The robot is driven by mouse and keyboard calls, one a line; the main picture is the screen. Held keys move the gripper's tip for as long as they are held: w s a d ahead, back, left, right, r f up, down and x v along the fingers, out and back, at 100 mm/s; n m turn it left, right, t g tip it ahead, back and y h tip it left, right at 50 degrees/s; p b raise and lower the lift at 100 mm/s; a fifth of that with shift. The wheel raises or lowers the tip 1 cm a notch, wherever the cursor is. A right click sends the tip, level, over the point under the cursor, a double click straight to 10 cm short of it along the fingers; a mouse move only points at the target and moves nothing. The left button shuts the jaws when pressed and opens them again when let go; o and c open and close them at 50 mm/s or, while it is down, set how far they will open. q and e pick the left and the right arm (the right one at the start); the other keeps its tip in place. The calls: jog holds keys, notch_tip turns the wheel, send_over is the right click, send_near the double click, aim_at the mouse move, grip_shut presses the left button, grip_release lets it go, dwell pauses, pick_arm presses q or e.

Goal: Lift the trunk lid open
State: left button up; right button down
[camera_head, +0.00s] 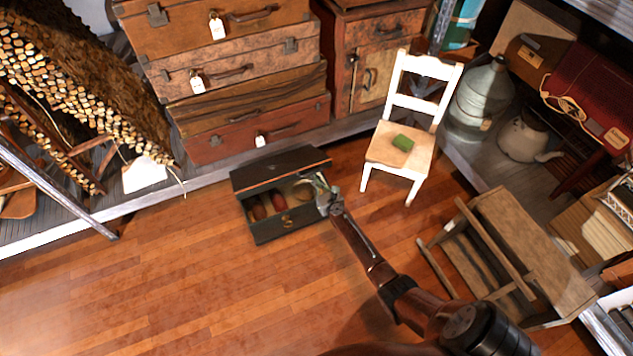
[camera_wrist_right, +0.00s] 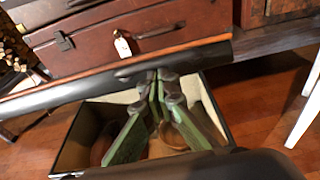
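A dark green-black trunk (camera_head: 285,223) stands on the wood floor, with a brass-coloured clasp on its front. Its lid (camera_head: 280,168) is raised partway and tilted, hinged at the back. Reddish-brown items and a round tan item lie inside. My right gripper (camera_head: 318,186) is at the right part of the trunk's opening. In the right wrist view its green fingers (camera_wrist_right: 158,78) converge, tips close together, at the lower edge of the lid (camera_wrist_right: 90,88). They look shut with nothing clearly between them. My left gripper is out of view.
Stacked suitcases (camera_head: 250,75) stand on a low platform behind the trunk. A white chair (camera_head: 410,145) with a green block on it stands to the right. A wooden bench (camera_head: 520,250) is at the lower right. The floor left and front of the trunk is clear.

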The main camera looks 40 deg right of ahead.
jog(key=shift+w+d+r+p, duration=0.2)
jog(key=shift+w+r+p, duration=0.5)
jog(key=shift+r, duration=0.35)
jog(key=shift+f, duration=0.1)
jog(key=shift+s, duration=0.1)
dwell(0.3)
jog(key=f+p+v, duration=0.2)
jog(key=v, duration=0.8)
jog(key=shift+s+a+p, duration=0.15)
jog(key=shift+s+p, duration=0.25)
jog(key=shift+s, duration=0.1)
jog(key=shift+r, duration=0.1)
